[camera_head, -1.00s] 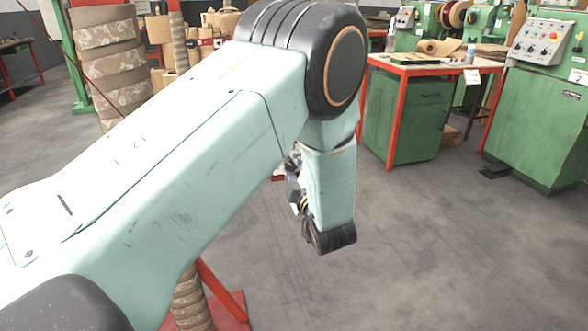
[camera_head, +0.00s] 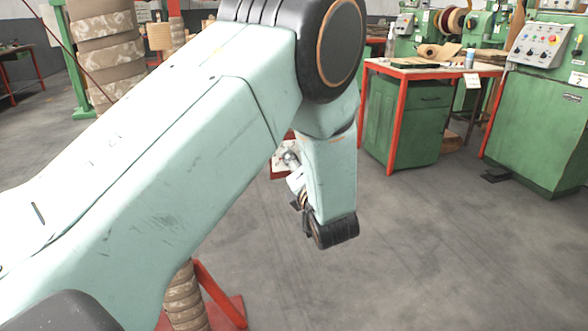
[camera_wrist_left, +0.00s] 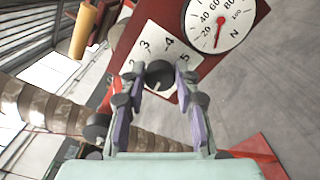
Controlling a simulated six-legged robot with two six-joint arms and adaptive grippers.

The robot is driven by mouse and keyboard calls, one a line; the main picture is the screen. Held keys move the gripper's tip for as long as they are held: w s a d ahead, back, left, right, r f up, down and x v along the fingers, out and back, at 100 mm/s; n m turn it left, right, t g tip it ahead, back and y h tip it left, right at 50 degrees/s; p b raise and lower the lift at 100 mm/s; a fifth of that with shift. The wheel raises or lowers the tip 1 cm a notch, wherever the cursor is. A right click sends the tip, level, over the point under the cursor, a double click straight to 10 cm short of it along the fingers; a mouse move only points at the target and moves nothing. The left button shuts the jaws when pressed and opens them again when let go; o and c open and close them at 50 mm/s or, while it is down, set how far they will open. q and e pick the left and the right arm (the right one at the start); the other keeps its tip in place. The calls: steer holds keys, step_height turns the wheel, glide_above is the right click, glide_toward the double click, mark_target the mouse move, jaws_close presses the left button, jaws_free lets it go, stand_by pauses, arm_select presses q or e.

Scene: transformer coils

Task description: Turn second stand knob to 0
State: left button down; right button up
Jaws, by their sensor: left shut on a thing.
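The stand knob (camera_wrist_left: 160,75) is round and black and sits on a white number plate (camera_wrist_left: 150,42) on a red panel. The numbers 2, 3, 4 and 5 show; no 0 is visible. A pale mark is on the knob's lower part, but its reading is unclear. My left gripper (camera_wrist_left: 159,82) has its fingers on either side of the knob, shut on it. In the head view part of the white plate (camera_head: 283,153) shows beside my wrist; my arm hides most of the stand. My right gripper is not in view.
A round gauge (camera_wrist_left: 220,22) with a red needle is on the same panel. A red stand base (camera_head: 225,305) and wrapped coil columns (camera_head: 105,50) stand at the left. A red-framed table (camera_head: 425,68) and green machine (camera_head: 540,120) are at the right. Floor between is clear.

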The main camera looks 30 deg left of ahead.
arm_select(q)
steer(key=n+b, duration=0.3)
steer(key=n, duration=0.1)
steer(key=shift+f+n, duration=0.1)
steer(key=shift+n, duration=0.3)
steer(key=shift+s, duration=0.1)
stand_by(0.3)
steer(key=c, duration=1)
jaws_free()
